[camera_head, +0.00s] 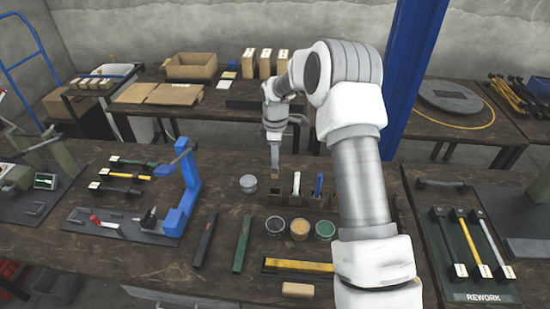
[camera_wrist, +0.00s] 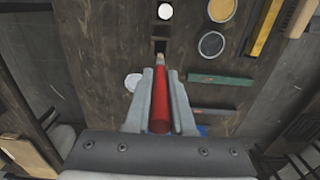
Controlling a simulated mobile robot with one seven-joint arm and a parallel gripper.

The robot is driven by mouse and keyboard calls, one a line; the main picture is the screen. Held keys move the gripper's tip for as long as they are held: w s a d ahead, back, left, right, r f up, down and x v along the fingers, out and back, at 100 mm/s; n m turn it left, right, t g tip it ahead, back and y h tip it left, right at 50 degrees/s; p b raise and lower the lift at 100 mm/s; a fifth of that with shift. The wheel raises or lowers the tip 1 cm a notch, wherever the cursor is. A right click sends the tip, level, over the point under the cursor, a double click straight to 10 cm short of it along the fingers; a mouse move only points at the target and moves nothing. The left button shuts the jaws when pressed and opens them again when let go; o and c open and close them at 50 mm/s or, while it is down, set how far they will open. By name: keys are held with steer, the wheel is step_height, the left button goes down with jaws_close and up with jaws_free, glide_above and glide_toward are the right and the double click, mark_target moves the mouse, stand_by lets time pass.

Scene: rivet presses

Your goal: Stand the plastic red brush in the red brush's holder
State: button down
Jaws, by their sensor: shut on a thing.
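My gripper (camera_head: 274,145) is shut on the red brush and points down above the workbench. In the wrist view the red brush handle (camera_wrist: 160,108) lies between the two fingers (camera_wrist: 161,72), with its pale tip (camera_wrist: 160,57) beyond them. In the head view the brush's lower end (camera_head: 275,174) hangs down, and the gripper hides the red handle. The dark holder (camera_head: 307,202) stands just below, with a white brush (camera_head: 296,183) and a blue brush (camera_head: 319,185) upright in it. Its left slot looks empty; a dark opening (camera_wrist: 160,46) shows by the tip. Any contact is unclear.
A grey tin (camera_head: 248,184) stands just left of the holder. Open tins (camera_head: 299,229) stand in front, with a green bar (camera_head: 242,243) and a dark bar (camera_head: 205,240) to the left. A blue press (camera_head: 190,190) stands further left. A blue post (camera_head: 410,70) rises behind.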

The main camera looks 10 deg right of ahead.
mark_target(275, 172)
steer(key=shift+f+b, duration=2.75)
steer(key=shift+f, duration=1.5)
steer(key=shift+f+b, duration=1.15)
steer(key=shift+f, duration=0.55)
steer(key=c, duration=0.7)
jaws_free()
